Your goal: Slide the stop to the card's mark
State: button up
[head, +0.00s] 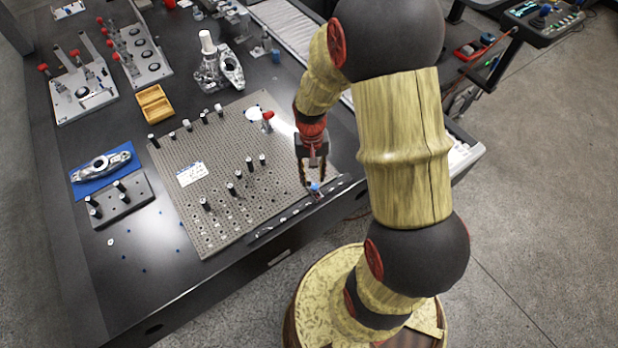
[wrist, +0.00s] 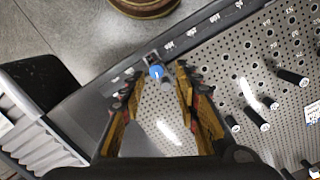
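The stop, a small piece with a blue knob (head: 315,187), sits on a dark marked rail (head: 283,222) along the plate's near edge. In the wrist view the blue knob (wrist: 156,71) shows between and just beyond the fingertips, near one end of the marked rail (wrist: 205,30). My gripper (head: 315,181) is above the stop, pointing down, with its fingers apart on both sides in the wrist view (wrist: 158,78). I cannot tell whether a finger touches the knob. A white card (head: 190,174) lies on the perforated plate; its writing is too small to read.
A metal part on a blue mat (head: 75,193), a yellow box (head: 154,104) and fixtures (head: 82,92) stand farther left and back. The rail left of the stop looks clear.

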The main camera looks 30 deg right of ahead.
aim_at(309, 179)
jog(key=w, duration=0.2)
jog(key=w+d+t, duration=0.1)
jog(key=shift+w+r+m, duration=0.1)
jog(key=shift+r+m, duration=0.2)
jog(key=shift+w+f, duration=0.1)
jog(key=shift+w, duration=0.05)
notch_tip(309, 179, down, 8)
jog(key=shift+r+b, duration=0.2)
jog(key=shift+b, duration=0.95)
jog(key=shift+c, duration=0.5)
grip_shut()
